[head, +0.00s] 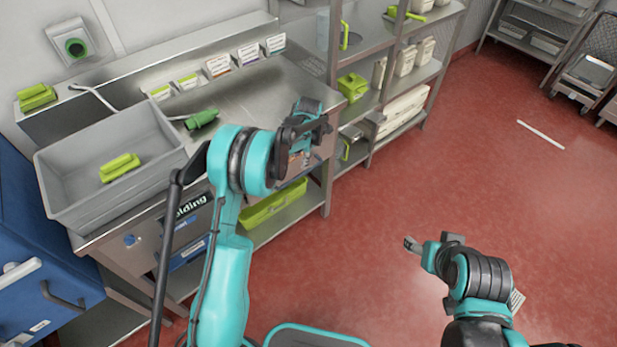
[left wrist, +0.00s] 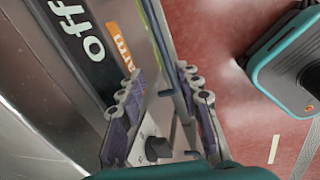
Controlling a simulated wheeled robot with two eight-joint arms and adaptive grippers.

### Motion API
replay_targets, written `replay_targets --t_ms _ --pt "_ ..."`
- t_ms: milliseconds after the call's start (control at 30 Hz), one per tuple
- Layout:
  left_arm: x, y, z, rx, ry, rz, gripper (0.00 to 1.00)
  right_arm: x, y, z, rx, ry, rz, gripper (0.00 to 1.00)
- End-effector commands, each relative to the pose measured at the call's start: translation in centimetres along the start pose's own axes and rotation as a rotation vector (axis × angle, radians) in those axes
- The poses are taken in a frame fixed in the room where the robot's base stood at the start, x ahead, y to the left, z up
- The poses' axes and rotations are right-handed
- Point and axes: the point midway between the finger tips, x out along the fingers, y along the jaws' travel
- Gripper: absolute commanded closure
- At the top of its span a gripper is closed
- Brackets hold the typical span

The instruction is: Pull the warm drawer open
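The bench drawer front (head: 328,150) with an orange tag is mostly hidden behind my left gripper in the head view. In the left wrist view a dark label (left wrist: 88,45) reading "off" and a partly hidden orange tag (left wrist: 120,45) show on the metal front. My left gripper (head: 305,130) is at this front, at the bench's right end. In the left wrist view its two fingers (left wrist: 165,105) are apart, with a thin bar between them; contact is unclear. My right gripper (head: 412,244) is over open floor, its fingers too small to judge.
A grey bin (head: 70,205) with a green-yellow item stands on the bench's left. A green tool (head: 202,119) lies beside it. Another front with a dark sign (head: 188,208) is left of my left arm. A metal shelf rack (head: 375,95) stands behind.

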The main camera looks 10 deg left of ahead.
Motion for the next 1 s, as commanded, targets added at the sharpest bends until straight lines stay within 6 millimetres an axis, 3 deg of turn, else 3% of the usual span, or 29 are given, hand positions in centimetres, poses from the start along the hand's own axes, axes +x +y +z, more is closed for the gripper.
replay_targets --t_ms 33,200,700,1000 --pt "1.3 0.0 0.3 -0.037 0.007 -0.003 0.66 0.2 0.0 0.1 0.0 0.0 0.0 0.39" --pt "3.2 0.0 0.5 -0.116 0.023 -0.009 0.66 0.3 0.0 0.2 0.0 0.0 0.0 0.39" --pt "10.2 -0.1 0.4 -0.126 0.023 -0.01 0.66 2.6 0.0 1.8 0.0 0.0 0.0 0.39" --pt "11.1 -0.1 0.3 -0.125 0.023 -0.01 0.66 2.7 0.0 2.0 0.0 0.0 0.0 0.39"
